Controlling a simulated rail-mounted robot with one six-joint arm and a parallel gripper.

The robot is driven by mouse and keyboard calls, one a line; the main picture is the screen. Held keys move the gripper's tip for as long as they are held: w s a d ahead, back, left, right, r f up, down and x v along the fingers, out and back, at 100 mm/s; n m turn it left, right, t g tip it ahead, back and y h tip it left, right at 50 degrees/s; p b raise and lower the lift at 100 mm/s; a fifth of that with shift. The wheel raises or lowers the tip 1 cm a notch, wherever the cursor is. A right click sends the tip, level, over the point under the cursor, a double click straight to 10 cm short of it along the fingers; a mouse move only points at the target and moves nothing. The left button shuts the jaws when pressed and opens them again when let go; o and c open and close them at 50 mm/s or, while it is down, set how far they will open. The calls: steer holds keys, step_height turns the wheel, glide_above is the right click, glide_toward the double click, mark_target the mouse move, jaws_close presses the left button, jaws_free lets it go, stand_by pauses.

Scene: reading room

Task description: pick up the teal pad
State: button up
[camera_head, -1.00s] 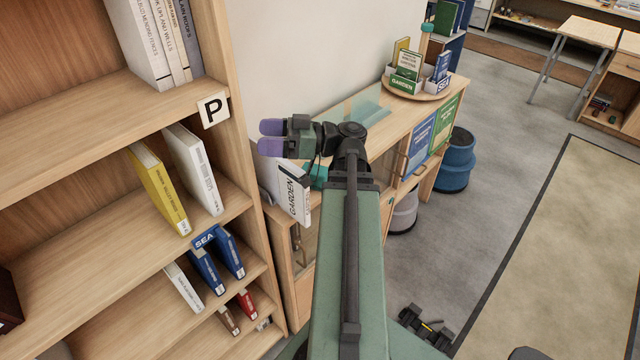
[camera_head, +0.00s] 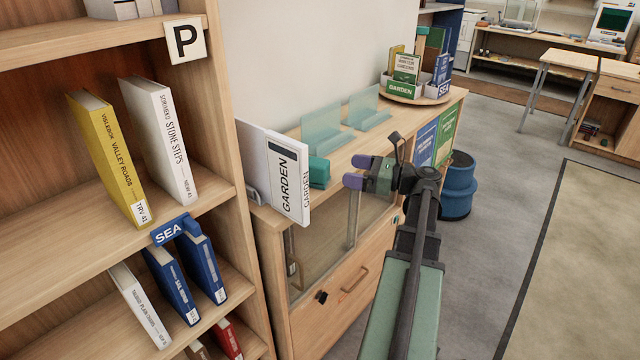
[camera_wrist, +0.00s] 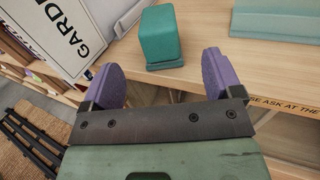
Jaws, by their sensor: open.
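The teal pad (camera_head: 319,172) is a small block standing on the wooden counter, just right of the white GARDEN sign. In the wrist view the teal pad (camera_wrist: 164,35) shows as an upright teal block on a thin, wider base, ahead of my fingers and roughly centred between them. My gripper (camera_head: 357,171) is in front of the counter, to the right of the pad, its purple fingers pointing left toward it. In the wrist view my gripper (camera_wrist: 160,76) is open with nothing between the fingers. The pad looks clear of both fingers.
The white GARDEN sign (camera_head: 277,176) stands close left of the pad. Clear greenish panels (camera_head: 322,122) stand behind it on the counter (camera_head: 375,141). A round tray (camera_head: 403,97) with books is farther back. A bookshelf fills the left.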

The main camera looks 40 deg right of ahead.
mark_target(314, 161)
steer(key=x, duration=1.1)
steer(key=shift+s+a, duration=0.1)
steer(key=shift+r, duration=0.1)
steer(key=c, duration=1.1)
steer(key=shift+r, duration=0.1)
step_height(314, 161, up, 20)
steer(key=p, duration=2)
steer(key=o, duration=0.4)
steer(key=shift+c, duration=1.1)
